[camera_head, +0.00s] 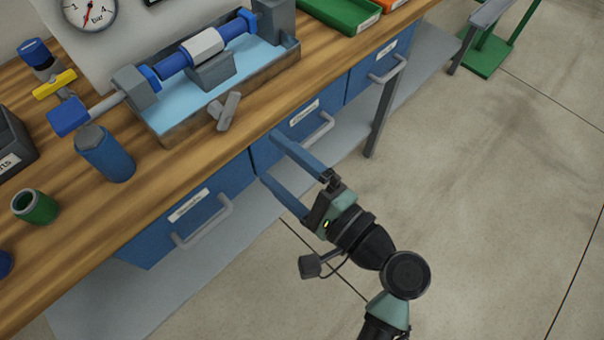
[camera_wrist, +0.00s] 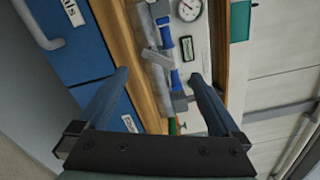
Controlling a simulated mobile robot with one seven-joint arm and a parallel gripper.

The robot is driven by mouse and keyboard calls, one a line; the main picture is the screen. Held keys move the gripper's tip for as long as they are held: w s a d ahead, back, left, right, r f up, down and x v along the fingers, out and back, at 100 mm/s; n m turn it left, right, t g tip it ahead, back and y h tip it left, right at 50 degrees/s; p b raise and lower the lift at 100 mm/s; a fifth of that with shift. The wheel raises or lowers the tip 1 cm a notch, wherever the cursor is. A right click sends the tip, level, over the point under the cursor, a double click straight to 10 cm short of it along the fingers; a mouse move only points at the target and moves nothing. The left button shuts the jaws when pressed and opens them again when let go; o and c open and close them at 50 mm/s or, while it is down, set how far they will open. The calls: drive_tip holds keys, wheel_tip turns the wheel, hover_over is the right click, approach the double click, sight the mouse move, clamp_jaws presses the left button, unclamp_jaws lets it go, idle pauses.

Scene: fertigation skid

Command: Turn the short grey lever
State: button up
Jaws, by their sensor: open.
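The short grey lever (camera_head: 228,112) sits at the front edge of the pale-blue skid tray (camera_head: 185,118), slanting up to the right beside a small grey piece. In the wrist view the grey lever (camera_wrist: 158,57) shows beyond and between my fingertips. My gripper (camera_head: 268,157) has two long blue fingers spread wide with nothing between them. It is apart from the lever, to the right and in front of the bench edge. The gripper also shows in the wrist view (camera_wrist: 160,76).
A yellow handle (camera_head: 54,84) is on a valve at the left. A blue cylinder (camera_head: 106,153) and a green cup (camera_head: 35,206) stand on the wooden bench. A pressure gauge (camera_head: 90,12) is behind. Drawers with grey handles (camera_head: 204,227) line the front.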

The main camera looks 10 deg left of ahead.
drive_tip(key=v, duration=1.3)
